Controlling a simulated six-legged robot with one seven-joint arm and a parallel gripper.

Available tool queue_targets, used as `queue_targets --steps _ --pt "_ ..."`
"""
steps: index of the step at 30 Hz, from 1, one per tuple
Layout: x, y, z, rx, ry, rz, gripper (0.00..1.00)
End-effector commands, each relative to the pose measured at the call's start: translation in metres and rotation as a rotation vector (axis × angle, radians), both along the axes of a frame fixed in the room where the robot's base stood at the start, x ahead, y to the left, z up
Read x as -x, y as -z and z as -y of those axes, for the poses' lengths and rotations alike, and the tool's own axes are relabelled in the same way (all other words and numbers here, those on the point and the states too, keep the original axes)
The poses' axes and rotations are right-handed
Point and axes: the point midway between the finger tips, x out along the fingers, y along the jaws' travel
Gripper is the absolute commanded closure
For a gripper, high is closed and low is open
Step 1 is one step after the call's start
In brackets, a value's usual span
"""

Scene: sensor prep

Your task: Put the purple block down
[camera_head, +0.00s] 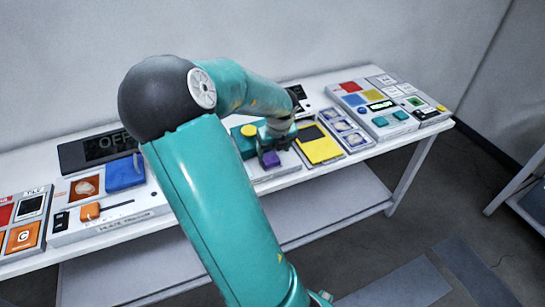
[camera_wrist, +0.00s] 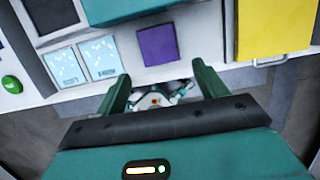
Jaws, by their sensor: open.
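The purple block (camera_head: 270,159) is on the front part of a light panel on the white table, just below my gripper (camera_head: 276,143) in the head view. In the wrist view the purple block (camera_wrist: 157,46) lies flat on a pale surface, beyond the tips of my gripper (camera_wrist: 163,77). The two dark green fingers are spread wide with nothing between them. The block appears apart from both fingers. My arm hides part of the panel around the block in the head view.
A yellow panel (camera_head: 319,146) stands right of the block. A panel with coloured squares (camera_head: 370,97) is at the table's right. A blue block (camera_head: 125,172) and an orange slider (camera_head: 90,211) are on the left. The table's front edge is close to the block.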

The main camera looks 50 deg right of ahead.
Motion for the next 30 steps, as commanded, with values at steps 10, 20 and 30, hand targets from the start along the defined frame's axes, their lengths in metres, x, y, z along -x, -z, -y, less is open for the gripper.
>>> queue_targets --steps 10,20,30 --pt "0.011 -0.054 -0.008 -0.001 -0.001 0.002 0.28" --pt "0.01 -0.057 -0.016 -0.01 -0.051 0.004 0.28" --pt "-0.032 -0.073 -0.156 0.03 -1.058 0.107 0.28"
